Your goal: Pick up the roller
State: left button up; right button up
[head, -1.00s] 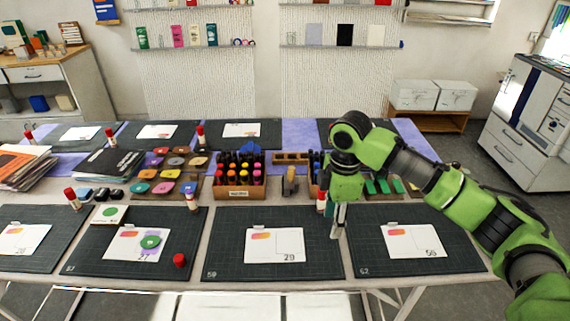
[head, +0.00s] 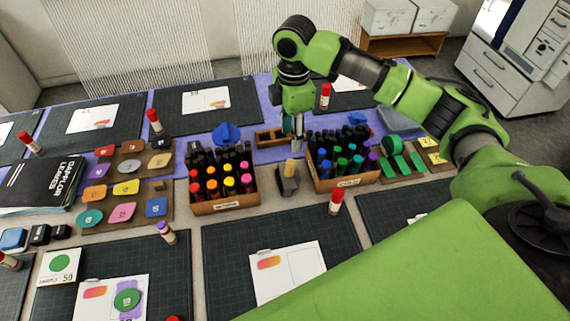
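The roller (head: 289,178) stands between the two marker boxes, near the middle of the head view. It has a short wooden handle pointing up and a dark grey lower part. My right gripper (head: 297,127) points down just behind the roller in the picture, over the small wooden tray, and looks apart from the roller. Its fingers are small and seen edge-on, so I cannot tell whether they are open. My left gripper is not in view.
Open boxes of markers stand left (head: 224,205) and right (head: 343,182) of the roller. A glue stick (head: 336,202) stands in front of the right box. A blue object (head: 226,133) lies behind the left box. My own green arm link covers the lower right.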

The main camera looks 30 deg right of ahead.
aim_at(291, 162)
jog(key=f, duration=0.3)
jog(key=shift+s+f, duration=0.15)
jog(key=shift+s, duration=0.25)
jog(key=f, duration=0.3)
jog(key=shift+w+f+p, duration=0.25)
jog(key=shift+f+p, duration=0.15)
jog(key=shift+f, duration=0.5)
notch_tip(291, 162, down, 4)
jog(key=shift+r+p, duration=0.2)
jog(key=shift+p, duration=0.6)
jog(key=shift+f, duration=0.5)
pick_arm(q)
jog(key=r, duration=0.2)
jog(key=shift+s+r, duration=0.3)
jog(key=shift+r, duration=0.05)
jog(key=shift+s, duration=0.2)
pick_arm(e)
jog(key=shift+r, duration=0.1)
grip_shut()
